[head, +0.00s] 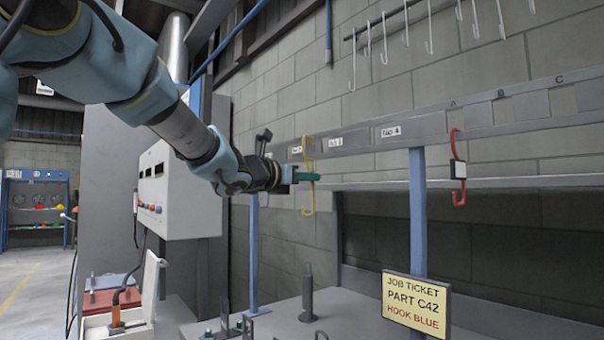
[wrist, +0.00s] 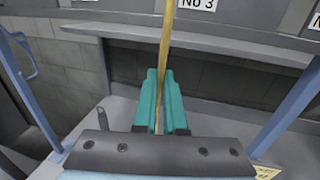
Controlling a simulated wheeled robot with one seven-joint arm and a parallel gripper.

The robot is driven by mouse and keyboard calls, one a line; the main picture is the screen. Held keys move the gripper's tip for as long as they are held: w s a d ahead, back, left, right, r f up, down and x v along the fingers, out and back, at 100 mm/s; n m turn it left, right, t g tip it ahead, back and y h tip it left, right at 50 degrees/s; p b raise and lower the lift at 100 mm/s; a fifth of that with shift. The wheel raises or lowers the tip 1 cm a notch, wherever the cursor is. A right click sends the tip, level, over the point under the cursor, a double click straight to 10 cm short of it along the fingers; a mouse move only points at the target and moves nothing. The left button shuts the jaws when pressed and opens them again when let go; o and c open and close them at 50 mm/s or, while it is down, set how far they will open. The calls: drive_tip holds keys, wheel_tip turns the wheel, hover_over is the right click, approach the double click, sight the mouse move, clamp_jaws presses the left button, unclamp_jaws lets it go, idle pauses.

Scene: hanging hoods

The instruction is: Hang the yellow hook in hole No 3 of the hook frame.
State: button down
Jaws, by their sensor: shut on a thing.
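My gripper (head: 305,177) has green fingers shut on the shank of the yellow hook (head: 308,146). The hook is upright, its upper bend level with the frame's bar and its lower bend below the fingers. In the wrist view the yellow shank (wrist: 166,40) rises between the green fingertips (wrist: 164,85) and leaves the top edge. The hook frame (head: 432,126) is a grey bar with labels. The No 3 label (wrist: 197,3) shows just right of the shank in the wrist view. Whether the hook's top touches the bar or enters a hole cannot be told.
Pale hooks (head: 405,22) hang from a rail above. Blue posts (head: 417,225) support the frame. A job ticket (head: 416,305) and a dark upright post (head: 307,298) stand on the bench below.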

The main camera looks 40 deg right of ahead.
drive_tip(key=shift+w+d, duration=0.1)
drive_tip(key=shift+d, duration=0.45)
drive_tip(key=shift+d+f, duration=0.1)
drive_tip(key=shift+d, duration=0.15)
drive_tip(key=shift+d+b, duration=0.25)
drive_tip(key=shift+b, duration=0.05)
drive_tip(key=shift+w+d, duration=0.2)
drive_tip(key=shift+d, duration=0.8)
drive_tip(key=shift+d, duration=0.15)
drive_tip(key=shift+w+d+b, duration=0.15)
drive_tip(key=shift+d, duration=0.55)
drive_tip(key=shift+w+d+b, duration=0.1)
drive_tip(key=shift+d+b, duration=0.05)
drive_tip(key=shift+d, duration=0.5)
drive_tip(key=shift+f+b, duration=1.25)
drive_tip(key=shift+b, duration=0.45)
